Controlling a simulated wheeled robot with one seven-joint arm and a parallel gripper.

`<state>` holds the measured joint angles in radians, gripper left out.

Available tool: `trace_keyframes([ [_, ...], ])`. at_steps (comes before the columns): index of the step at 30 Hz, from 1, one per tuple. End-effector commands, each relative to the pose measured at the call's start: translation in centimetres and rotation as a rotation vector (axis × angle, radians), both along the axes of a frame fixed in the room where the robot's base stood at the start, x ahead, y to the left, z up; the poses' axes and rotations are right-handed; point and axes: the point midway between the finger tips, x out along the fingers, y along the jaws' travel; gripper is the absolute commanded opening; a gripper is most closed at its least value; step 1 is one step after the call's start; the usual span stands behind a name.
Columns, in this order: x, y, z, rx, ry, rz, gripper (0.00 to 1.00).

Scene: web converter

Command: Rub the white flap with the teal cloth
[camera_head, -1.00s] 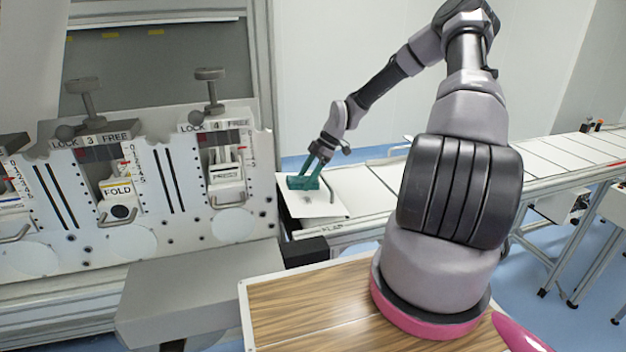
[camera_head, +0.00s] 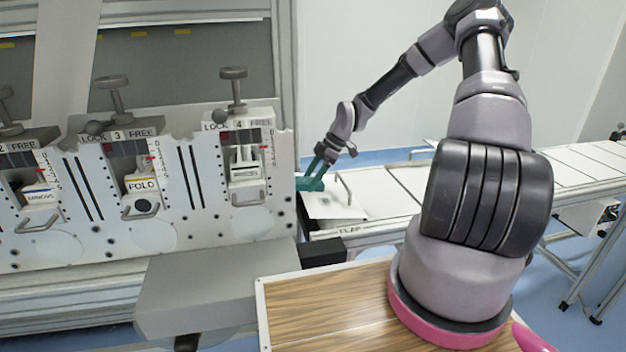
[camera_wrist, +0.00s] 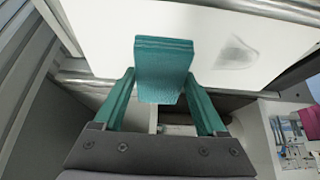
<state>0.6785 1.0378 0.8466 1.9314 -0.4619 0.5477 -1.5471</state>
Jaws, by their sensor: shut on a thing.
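The white flap (camera_head: 338,207) lies at the left end of the conveyor, beside the machine, with a "FLAP" label on the rail below it. The wrist view shows its white surface (camera_wrist: 275,45) with a grey smudge (camera_wrist: 236,54) right of the cloth. My gripper (camera_head: 313,178) has teal fingers and is shut on the teal cloth (camera_wrist: 162,62), a thick folded pad. In the head view the cloth (camera_head: 309,185) is at the flap's far left edge, close to the machine. I cannot tell whether it touches the flap.
The white machine panel (camera_head: 155,236) with "LOCK" knobs and handles stands close to the left of the gripper. A dark block (camera_head: 322,252) and a grey box (camera_head: 200,297) lie in front. White sheets line the conveyor (camera_head: 400,183) to the right.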

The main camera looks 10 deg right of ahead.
Motion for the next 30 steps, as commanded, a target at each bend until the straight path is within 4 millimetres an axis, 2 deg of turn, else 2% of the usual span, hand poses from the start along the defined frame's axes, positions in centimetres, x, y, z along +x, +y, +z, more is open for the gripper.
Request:
trace_keyframes([
  [18,0.0,-0.9,5.4,-0.001,0.000,0.000,0.29],
  [30,-0.1,-1.0,5.9,0.000,0.002,0.001,0.29],
])
